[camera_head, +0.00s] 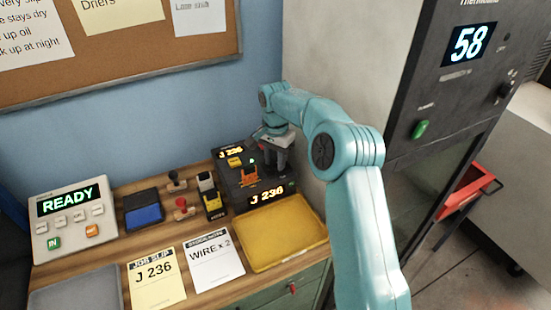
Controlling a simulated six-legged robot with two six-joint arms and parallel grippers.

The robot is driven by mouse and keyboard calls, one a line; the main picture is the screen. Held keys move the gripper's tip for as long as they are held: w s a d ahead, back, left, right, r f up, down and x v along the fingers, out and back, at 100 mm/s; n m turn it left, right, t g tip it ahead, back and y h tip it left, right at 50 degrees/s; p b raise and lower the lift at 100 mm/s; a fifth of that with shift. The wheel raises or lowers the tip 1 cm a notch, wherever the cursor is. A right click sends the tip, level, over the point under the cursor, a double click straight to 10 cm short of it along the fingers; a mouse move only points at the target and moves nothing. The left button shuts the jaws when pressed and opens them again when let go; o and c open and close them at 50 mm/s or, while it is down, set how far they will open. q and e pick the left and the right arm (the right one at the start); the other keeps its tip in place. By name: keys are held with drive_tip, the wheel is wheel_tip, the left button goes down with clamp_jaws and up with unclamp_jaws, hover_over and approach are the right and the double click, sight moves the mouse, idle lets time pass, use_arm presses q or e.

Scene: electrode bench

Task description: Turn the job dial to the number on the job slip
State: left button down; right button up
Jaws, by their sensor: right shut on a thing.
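The yellow job slip (156,279) lies on the front of the wooden bench and reads J 236. A dark device (231,196) stands at the back right of the bench. Its front display (267,195) reads J 236, and a smaller display (231,152) on its top also reads J 236. My right gripper (271,157) points down at the back right of this device, shut on what seems to be its job dial. The dial itself is hidden by the gripper. My left gripper is not in view.
A yellow tray (283,264) lies in front of the device. A second slip (214,264) reads WIRE x 2. A READY panel (70,225), a blue ink pad (145,214) and stamps (183,209) stand left. A dark cabinet (428,95) showing 58 stands right.

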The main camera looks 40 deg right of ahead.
drive_tip(key=shift+d, duration=0.1)
idle(0.5)
drive_tip(key=o, duration=1)
drive_tip(key=shift+o, duration=0.2)
drive_tip(key=shift+r, duration=0.45)
wheel_tip(320, 180, up, 8)
wheel_tip(320, 180, up, 8)
drive_tip(key=f+p, duration=0.1)
drive_tip(key=p, duration=0.2)
hover_over(276, 162)
drive_tip(key=shift+r, duration=0.2)
drive_tip(key=shift+d, duration=0.1)
